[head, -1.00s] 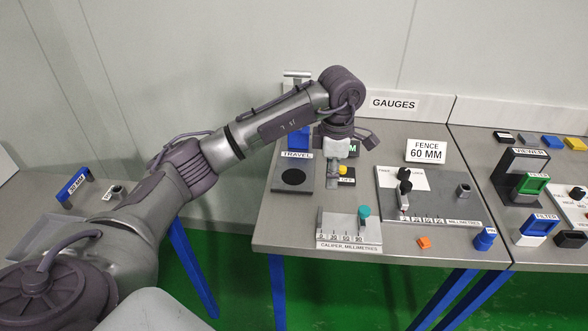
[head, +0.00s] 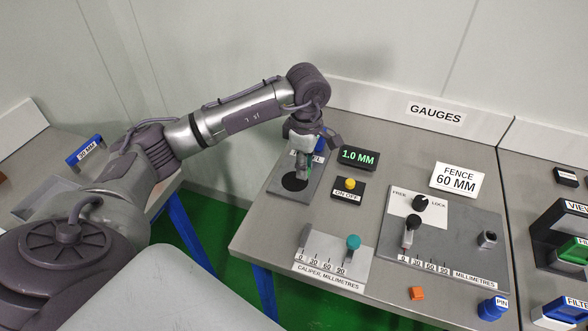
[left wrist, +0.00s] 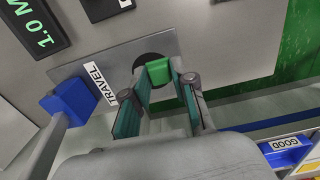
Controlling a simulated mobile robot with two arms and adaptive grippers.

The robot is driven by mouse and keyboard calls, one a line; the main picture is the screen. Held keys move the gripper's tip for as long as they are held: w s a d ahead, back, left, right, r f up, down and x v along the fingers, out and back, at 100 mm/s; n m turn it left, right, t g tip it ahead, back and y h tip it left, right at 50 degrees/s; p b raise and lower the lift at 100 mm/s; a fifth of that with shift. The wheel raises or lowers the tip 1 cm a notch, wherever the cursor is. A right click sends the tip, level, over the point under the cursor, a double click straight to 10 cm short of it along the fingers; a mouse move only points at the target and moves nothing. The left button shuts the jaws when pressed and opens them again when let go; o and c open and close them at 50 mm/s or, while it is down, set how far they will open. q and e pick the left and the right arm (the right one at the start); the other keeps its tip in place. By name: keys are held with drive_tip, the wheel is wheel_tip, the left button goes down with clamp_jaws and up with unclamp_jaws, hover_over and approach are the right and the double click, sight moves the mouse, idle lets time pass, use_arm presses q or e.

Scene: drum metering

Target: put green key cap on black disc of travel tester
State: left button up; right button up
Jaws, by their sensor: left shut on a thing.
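The travel tester is a grey plate (head: 314,190) with a black disc (head: 293,183) and a blue post (left wrist: 68,103) by the TRAVEL label. My left gripper (head: 303,172) points down at the disc. In the left wrist view its two fingers (left wrist: 163,88) are closed on the green key cap (left wrist: 158,71). The cap is over the black disc (left wrist: 149,57) and covers part of it. I cannot tell whether the cap touches the disc. The cap is mostly hidden by the fingers in the head view. My right gripper is out of view.
A display (head: 358,158) reads 1.0 MM, beside a yellow ON OFF button (head: 350,184). A caliper (head: 333,262), a fence fixture (head: 447,230), an orange block (head: 417,294) and a blue PIN piece (head: 492,308) stand to the right. The front left table corner is clear.

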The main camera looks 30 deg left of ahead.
sight(295, 181)
use_arm(q)
drive_tip(key=a, duration=0.1)
drive_tip(key=w+a+f, duration=0.1)
drive_tip(key=a+f, duration=0.1)
drive_tip(key=shift+w+a+f+p, duration=0.2)
drive_tip(key=shift+w+a+p, duration=0.05)
drive_tip(key=shift+a+p, duration=0.1)
drive_tip(key=shift+f, duration=0.15)
wheel_tip(295, 181, down, 4)
drive_tip(key=shift+r+p, duration=0.1)
drive_tip(key=shift+p, duration=0.6)
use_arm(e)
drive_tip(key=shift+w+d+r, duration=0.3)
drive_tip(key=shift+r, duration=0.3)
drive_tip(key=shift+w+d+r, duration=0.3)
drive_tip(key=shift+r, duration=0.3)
use_arm(q)
drive_tip(key=shift+f+b, duration=0.3)
drive_tip(key=o, duration=0.7)
drive_tip(key=shift+o, duration=0.2)
drive_tip(key=shift+r, duration=0.1)
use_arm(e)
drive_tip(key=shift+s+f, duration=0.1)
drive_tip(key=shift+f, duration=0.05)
use_arm(q)
drive_tip(key=shift+r, duration=0.1)
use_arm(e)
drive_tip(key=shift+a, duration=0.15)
